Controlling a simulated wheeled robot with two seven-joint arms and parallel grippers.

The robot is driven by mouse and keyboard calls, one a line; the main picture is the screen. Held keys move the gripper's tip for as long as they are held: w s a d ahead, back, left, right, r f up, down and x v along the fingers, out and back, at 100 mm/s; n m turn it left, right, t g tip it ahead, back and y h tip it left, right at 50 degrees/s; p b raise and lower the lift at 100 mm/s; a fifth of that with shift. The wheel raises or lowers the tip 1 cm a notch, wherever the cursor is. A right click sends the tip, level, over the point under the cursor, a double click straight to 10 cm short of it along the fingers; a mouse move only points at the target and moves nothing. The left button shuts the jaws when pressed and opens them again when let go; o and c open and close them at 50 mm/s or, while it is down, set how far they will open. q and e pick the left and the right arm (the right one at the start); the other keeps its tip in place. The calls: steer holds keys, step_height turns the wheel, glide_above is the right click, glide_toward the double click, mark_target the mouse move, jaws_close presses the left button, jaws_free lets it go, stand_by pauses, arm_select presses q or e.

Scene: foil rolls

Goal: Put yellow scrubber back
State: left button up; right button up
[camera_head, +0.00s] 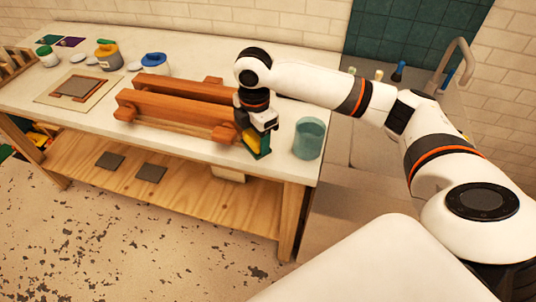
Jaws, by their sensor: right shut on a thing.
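The yellow scrubber (253,139) is a small yellow piece just below my right gripper (257,135), at the right end of the wooden rails. My right gripper points down and is shut on the scrubber, partly hiding it. A dark green piece (261,154) sits right below and beside the scrubber; I cannot tell whether they touch. A teal cup (309,138) stands on the counter to the right of the gripper, apart from it. My left gripper is not in view.
A wooden rail frame (175,112) lies left of the gripper on the white counter (205,62). Jars with blue lids (155,64) and a yellow jar (108,56) stand farther left. A sink tap (459,62) and several bottles are at the back right.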

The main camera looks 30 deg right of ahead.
steer(key=w+d+f+n+p, duration=0.15)
steer(key=w+d+n, duration=0.25)
steer(key=d+n, duration=0.55)
steer(key=a+f, duration=0.1)
steer(key=f, duration=0.2)
steer(key=a+f+n+p, duration=0.1)
steer(key=f, duration=0.2)
steer(key=a+f+n, duration=0.1)
steer(key=f, duration=0.2)
steer(key=shift+s+f+n+p, duration=0.1)
steer(key=shift+s+n+p, duration=0.05)
steer(key=shift+n+p, duration=0.15)
steer(key=shift+d+f, duration=0.1)
steer(key=shift+f, duration=0.15)
steer(key=o, duration=0.9)
steer(key=shift+f, duration=0.15)
steer(key=shift+o, duration=0.2)
steer(key=shift+r, duration=0.2)
step_height(320, 180, up, 12)
steer(key=b, duration=0.2)
